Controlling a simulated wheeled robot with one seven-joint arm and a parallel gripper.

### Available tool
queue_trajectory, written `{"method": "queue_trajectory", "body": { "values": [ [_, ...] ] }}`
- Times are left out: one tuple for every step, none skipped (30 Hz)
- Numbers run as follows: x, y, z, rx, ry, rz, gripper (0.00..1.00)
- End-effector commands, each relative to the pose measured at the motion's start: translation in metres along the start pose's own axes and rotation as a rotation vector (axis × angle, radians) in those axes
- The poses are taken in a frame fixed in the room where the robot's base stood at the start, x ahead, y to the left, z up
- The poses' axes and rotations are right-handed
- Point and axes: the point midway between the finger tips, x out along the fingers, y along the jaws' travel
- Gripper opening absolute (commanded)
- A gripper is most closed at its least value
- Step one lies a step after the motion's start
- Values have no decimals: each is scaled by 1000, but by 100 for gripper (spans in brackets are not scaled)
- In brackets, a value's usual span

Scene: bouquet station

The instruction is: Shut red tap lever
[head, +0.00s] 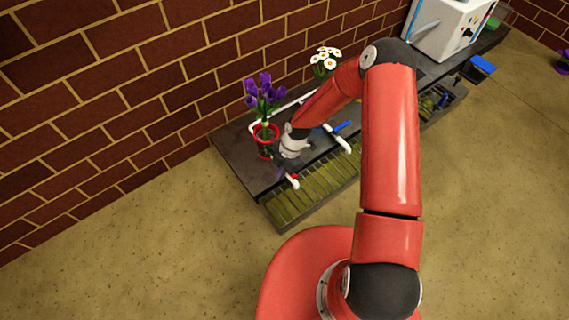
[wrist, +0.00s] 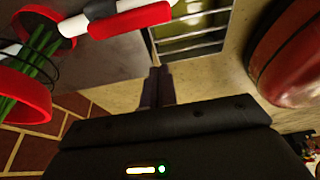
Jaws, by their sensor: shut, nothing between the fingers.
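The red tap lever (wrist: 130,20) shows in the wrist view as a red bar lying along the white tap pipe (wrist: 75,25). In the head view only a small red part of the lever (head: 295,176) shows beside the white spout, near the front of the dark counter. My gripper (wrist: 158,72) is shut and empty. Its fingertips are just below the lever in the wrist view, with a visible gap between them. In the head view my gripper (head: 284,168) is low at the counter, left of the red lever, and partly hidden by my wrist.
A red-rimmed vase (head: 265,140) with purple tulips stands close to my gripper. A second tap has a blue lever (head: 342,127). A slatted trough (head: 310,192) runs along the counter front. White daisies (head: 325,59) and a white machine (head: 448,28) are farther back. The floor in front is clear.

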Motion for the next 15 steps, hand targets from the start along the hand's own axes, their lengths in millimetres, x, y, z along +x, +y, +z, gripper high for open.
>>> {"method": "queue_trajectory", "body": {
  "values": [
    [14,-1,0,-1,1,-3,0],
    [20,0,-1,-1,1,-3,0],
    [28,-1,-1,0,2,-3,0],
    [33,-1,0,0,1,-2,0],
    [35,0,2,2,-1,-1,0],
    [28,0,12,5,-3,4,0],
    [26,0,17,5,-2,3,0],
    [25,0,20,4,-2,2,0],
    [23,0,25,4,-2,3,0],
    [22,0,28,4,-2,3,0],
    [21,0,30,3,-1,2,0],
    [20,0,33,2,-1,1,0],
    [20,0,34,1,-1,1,0],
    [19,0,36,1,0,0,0],
    [19,0,37,1,0,1,0]
  ]
}}
